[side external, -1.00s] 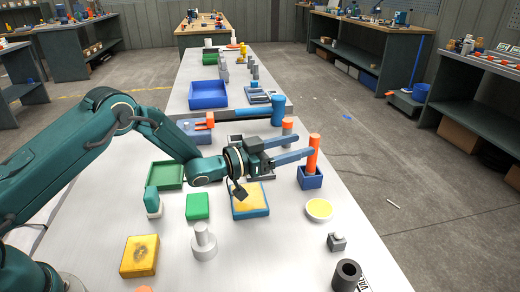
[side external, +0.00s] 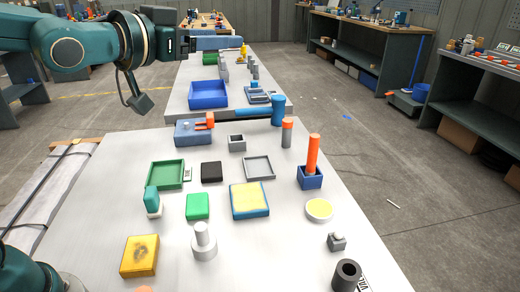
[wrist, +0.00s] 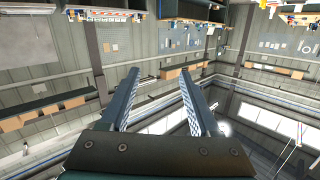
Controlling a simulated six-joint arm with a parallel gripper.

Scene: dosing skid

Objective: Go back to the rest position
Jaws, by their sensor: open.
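My gripper (wrist: 160,85) shows in the wrist view with its two fingers spread and nothing between them. In the side view my arm is raised over the far left of the table, and the gripper (side external: 190,45) is seen partly, well above the tabletop. The orange cylinder (side external: 313,152) stands upright in the blue square holder (side external: 310,178) at the right of the table, apart from my gripper.
The white table (side external: 270,250) holds a green tray (side external: 166,185), a yellow-topped blue block (side external: 249,212), a grey stepped cylinder (side external: 204,245), a yellow dish (side external: 319,209) and a dark tube (side external: 346,275). Air around my gripper is clear.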

